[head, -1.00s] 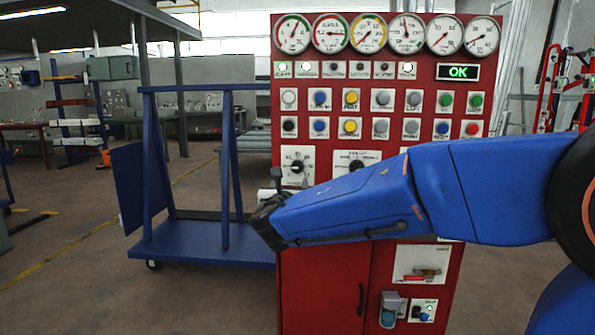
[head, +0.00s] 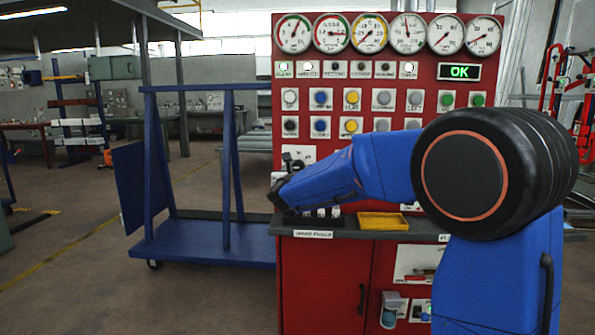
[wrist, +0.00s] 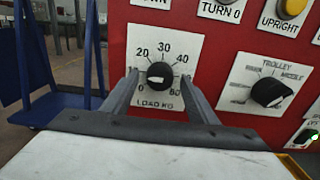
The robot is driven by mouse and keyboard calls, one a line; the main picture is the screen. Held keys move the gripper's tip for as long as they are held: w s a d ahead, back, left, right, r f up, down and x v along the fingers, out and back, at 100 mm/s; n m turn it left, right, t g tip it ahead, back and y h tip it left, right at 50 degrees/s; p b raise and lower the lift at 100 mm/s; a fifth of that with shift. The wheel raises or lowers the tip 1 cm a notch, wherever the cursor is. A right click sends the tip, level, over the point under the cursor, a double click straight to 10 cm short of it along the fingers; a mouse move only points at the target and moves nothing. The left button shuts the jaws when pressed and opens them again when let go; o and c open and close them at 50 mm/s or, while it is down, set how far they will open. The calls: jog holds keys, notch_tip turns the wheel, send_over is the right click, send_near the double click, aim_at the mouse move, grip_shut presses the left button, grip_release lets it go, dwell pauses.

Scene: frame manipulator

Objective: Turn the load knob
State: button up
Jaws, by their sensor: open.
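The load knob (wrist: 160,75) is a round black knob with a white mark towards its lower left. It sits on a white plate (wrist: 150,50) lettered LOAD KG, with a number scale around it. In the wrist view my gripper (wrist: 160,78) is open, its two grey fingers pointing at the plate. The fingertips lie left and right of the knob, with a gap on each side. I cannot tell whether they reach around it or stop short. In the head view my arm's end covers most of the load plate (head: 308,152).
Buttons and gauges fill the red panel (head: 430,30) above. A yellow tray (head: 383,221) lies on the shelf below. A blue cart (head: 200,243) stands left of the cabinet.

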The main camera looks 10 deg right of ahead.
jog(key=shift+w+d, duration=0.1)
jog(key=shift+w, duration=0.2)
jog(key=shift+c, duration=0.5)
jog(key=c, duration=1)
jog(key=shift+o, duration=0.2)
